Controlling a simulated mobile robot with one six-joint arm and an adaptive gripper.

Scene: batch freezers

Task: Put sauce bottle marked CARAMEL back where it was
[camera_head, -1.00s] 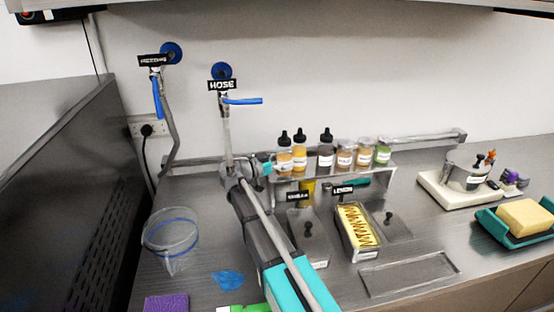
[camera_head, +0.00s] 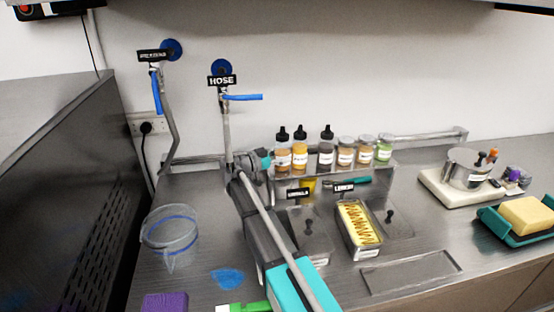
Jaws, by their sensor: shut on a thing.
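Three sauce bottles with black pointed caps are at the left end of a raised metal shelf (camera_head: 335,171). The leftmost is an amber bottle (camera_head: 283,157), next to it a yellow one (camera_head: 300,157), then a dark one (camera_head: 326,157). Their labels are too small to read, so I cannot tell which is marked CARAMEL. My gripper (camera_head: 267,162) reaches in from the left at bottle height and is shut on the amber bottle. The bottle is upright, at or just over the shelf's left end. Its base and the fingertips' contact are not clear.
Several lidded jars (camera_head: 365,152) fill the shelf's right part. Below are a pan of yellow contents (camera_head: 358,226) and lidded pans. The HOSE tap (camera_head: 226,125) rises close behind my arm. A clear jug (camera_head: 170,235) stands left; the counter between has a blue patch (camera_head: 228,279).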

